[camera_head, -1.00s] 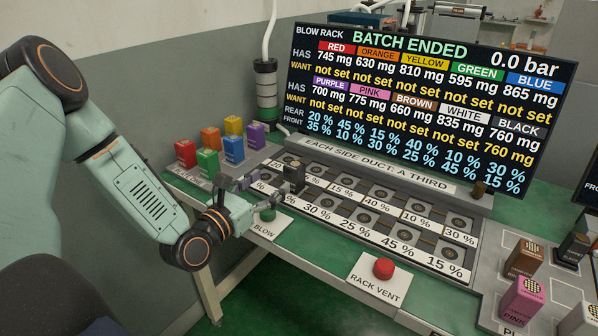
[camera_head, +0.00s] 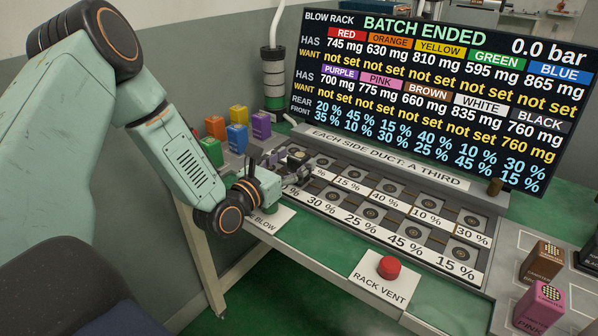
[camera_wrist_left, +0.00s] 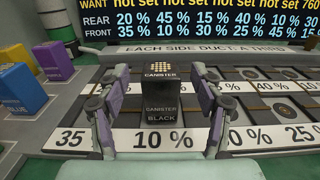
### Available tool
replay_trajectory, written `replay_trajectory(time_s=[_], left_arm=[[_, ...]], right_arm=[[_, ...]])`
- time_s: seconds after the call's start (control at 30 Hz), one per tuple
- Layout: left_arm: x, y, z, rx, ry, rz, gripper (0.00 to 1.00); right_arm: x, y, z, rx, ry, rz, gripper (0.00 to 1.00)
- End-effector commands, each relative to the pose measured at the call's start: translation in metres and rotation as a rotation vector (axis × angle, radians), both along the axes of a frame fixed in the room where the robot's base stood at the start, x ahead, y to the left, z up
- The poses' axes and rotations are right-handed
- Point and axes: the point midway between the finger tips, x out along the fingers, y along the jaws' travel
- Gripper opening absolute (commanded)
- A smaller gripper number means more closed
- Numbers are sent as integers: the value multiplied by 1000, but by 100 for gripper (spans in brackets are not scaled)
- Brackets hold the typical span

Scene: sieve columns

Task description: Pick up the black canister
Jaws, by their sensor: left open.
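The black canister (camera_wrist_left: 160,108) stands upright in the left wrist view, behind the 10 % label of the front row of the rack. Its top has a grid of pale dots and its front reads CANISTER BLACK. My left gripper (camera_wrist_left: 152,84) is open, with one finger on each side of the canister and visible gaps between. In the head view my left gripper (camera_head: 282,162) is at the left end of the rack, and the canister (camera_head: 298,155) is partly hidden by the fingers. My right gripper is out of view.
Brown (camera_head: 541,262) and pink (camera_head: 540,306) canisters stand at right. A red RACK VENT button (camera_head: 389,266) is in front. A large screen (camera_head: 430,95) rises behind.

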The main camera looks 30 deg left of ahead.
Motion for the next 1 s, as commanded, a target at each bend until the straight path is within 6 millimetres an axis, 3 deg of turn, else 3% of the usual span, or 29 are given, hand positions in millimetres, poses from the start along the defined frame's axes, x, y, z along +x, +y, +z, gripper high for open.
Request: replay_trajectory(time_s=[0.2,0.47,1.0], left_arm=[[22,-2,0,1,0,-1,66],[24,-2,0,-1,0,0,65],[23,-2,0,-1,0,0,19]], right_arm=[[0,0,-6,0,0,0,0],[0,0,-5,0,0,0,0],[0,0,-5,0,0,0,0]])
